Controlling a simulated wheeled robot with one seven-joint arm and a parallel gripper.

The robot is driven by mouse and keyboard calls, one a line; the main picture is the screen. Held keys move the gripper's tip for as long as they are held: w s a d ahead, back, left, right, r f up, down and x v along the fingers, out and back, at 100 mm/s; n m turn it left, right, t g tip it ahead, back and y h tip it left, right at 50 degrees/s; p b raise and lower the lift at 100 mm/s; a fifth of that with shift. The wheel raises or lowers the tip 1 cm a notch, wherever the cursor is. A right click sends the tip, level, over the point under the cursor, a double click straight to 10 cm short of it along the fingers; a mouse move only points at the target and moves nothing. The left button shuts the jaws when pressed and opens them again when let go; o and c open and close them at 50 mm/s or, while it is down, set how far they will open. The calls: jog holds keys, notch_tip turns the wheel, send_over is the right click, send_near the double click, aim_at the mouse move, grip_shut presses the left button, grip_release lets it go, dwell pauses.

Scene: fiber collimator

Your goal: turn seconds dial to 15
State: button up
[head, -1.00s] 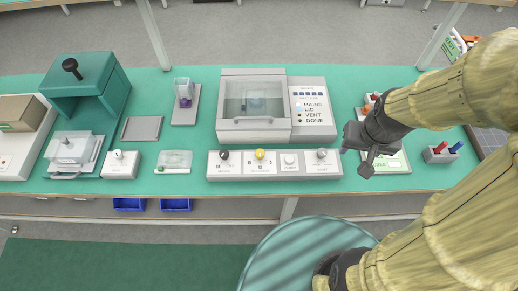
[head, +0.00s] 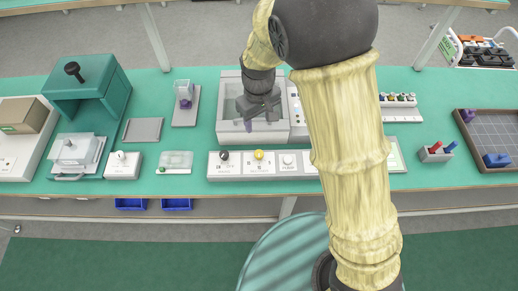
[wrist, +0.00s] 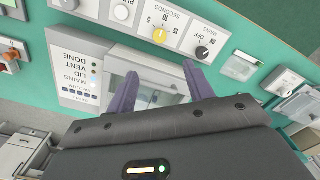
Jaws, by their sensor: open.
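The seconds dial (head: 259,155) is a yellow knob on the long white control panel along the bench front. In the wrist view the yellow knob (wrist: 159,36) appears upside down under the word SECONDS, with small numbers around it. Its exact pointer setting is too small to tell. My gripper (head: 260,117) is above the grey lidded chamber, behind the dial and apart from it. In the wrist view its two purple-grey fingers (wrist: 161,77) are spread and empty, with the dial beyond the tips.
A black OFF/MAINS knob (head: 224,155) sits left of the dial and a white pump button (head: 288,160) right of it. The lidded chamber (head: 227,125) stands just behind the panel. My arm covers the panel's right end. The bench strip before the panel is clear.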

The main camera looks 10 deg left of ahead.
aim_at(259, 153)
jog(key=shift+f, duration=0.15)
notch_tip(259, 153, down, 17)
jog(key=shift+f+p, duration=0.1)
jog(key=shift+p, duration=1.1)
jog(key=c, duration=1)
jog(key=shift+o, duration=0.2)
jog(key=shift+m, duration=0.5)
jog(key=m, duration=1.1)
jog(key=shift+w, duration=0.1)
